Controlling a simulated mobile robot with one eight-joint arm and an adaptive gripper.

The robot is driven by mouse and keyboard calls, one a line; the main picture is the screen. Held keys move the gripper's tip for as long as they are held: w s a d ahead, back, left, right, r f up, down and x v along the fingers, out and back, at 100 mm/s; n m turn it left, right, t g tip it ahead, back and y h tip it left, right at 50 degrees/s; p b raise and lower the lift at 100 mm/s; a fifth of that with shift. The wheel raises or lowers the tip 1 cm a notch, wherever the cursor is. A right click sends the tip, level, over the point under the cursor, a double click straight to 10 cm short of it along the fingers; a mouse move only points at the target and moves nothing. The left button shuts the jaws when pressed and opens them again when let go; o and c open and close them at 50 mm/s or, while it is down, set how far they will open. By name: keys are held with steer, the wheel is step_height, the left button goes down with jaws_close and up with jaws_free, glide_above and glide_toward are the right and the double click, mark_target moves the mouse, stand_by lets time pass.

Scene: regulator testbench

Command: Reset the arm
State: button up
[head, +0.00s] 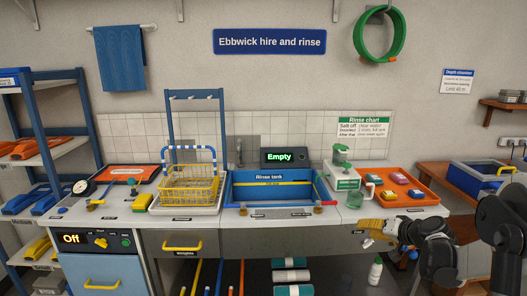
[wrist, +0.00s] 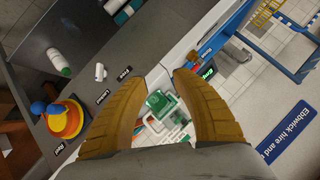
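My gripper (head: 368,226) is at the right in the head view, in front of the counter's front edge, below the orange tray. Its two ribbed yellow fingers also show in the wrist view (wrist: 160,77). Their tips are well apart, and nothing is held between them. My dark arm reaches in from the right edge of the head view, bent low beside the counter. Beyond the gap between the fingers, the wrist view shows a green and white device (wrist: 160,102), out of reach of the fingertips.
The counter holds a yellow wire basket (head: 188,184), a blue rinse tank (head: 240,192), a green and white press (head: 341,172) and an orange tray (head: 428,196). A white bottle (head: 375,271) stands below. A blue bin (head: 480,178) is at the right.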

steer(key=s+a+r+n+g+h, duration=0.1)
steer(key=s+a+r, duration=0.4)
steer(key=s+a, duration=0.25)
steer(key=s+a+r+n+g+h, duration=0.1)
steer(key=s+a+r, duration=0.45)
steer(key=s, duration=0.35)
steer(key=s+a+f+n+h, duration=0.1)
steer(key=s, duration=0.9)
steer(key=s+a+f+n+g+h, duration=0.1)
steer(key=s+a+f, duration=0.1)
steer(key=s, duration=0.8)
steer(key=shift+s+a+h, duration=0.15)
steer(key=shift+s+h, duration=0.15)
steer(key=shift+s, duration=0.05)
